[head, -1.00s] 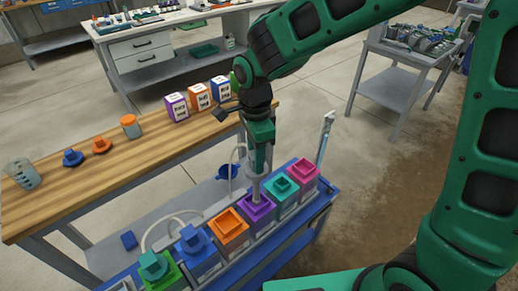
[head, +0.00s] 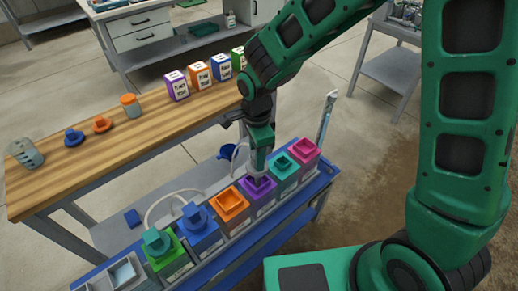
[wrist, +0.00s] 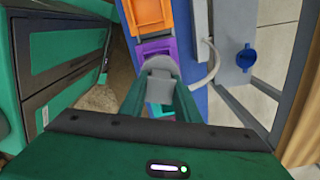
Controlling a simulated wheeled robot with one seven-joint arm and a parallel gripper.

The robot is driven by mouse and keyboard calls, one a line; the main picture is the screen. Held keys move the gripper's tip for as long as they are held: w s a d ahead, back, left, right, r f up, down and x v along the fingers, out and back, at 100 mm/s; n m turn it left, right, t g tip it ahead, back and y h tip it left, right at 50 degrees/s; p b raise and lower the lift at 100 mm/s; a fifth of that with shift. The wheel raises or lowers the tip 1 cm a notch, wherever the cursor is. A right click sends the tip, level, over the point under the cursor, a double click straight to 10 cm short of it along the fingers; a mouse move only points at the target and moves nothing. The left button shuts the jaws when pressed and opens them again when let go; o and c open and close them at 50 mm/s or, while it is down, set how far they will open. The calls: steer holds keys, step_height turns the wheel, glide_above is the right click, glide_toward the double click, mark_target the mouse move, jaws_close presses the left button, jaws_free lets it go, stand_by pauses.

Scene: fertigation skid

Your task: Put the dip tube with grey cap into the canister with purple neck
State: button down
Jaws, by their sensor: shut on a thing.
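My gripper (head: 259,166) points down over the canister with purple neck (head: 266,196), which stands upright in the row. It is shut on the grey cap of the dip tube (wrist: 160,88). The cap is right at the purple neck in the head view. The tube below the cap is hidden, seemingly within the neck; I cannot tell whether the cap is seated. In the wrist view the purple neck (wrist: 154,47) shows just beyond the fingertips.
An orange-necked canister (head: 230,204) is close on the left, a teal-necked one (head: 284,169) on the right. Blue-capped (head: 197,220) and green (head: 163,251) canisters stand further left. A wooden bench (head: 100,150) with jars and boxes is behind.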

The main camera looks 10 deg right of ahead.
steer(key=shift+f, duration=2.4)
steer(key=c, duration=1.3)
jaws_free()
steer(key=shift+o, duration=0.2)
step_height(320, 180, up, 11)
steer(key=shift+f, duration=0.15)
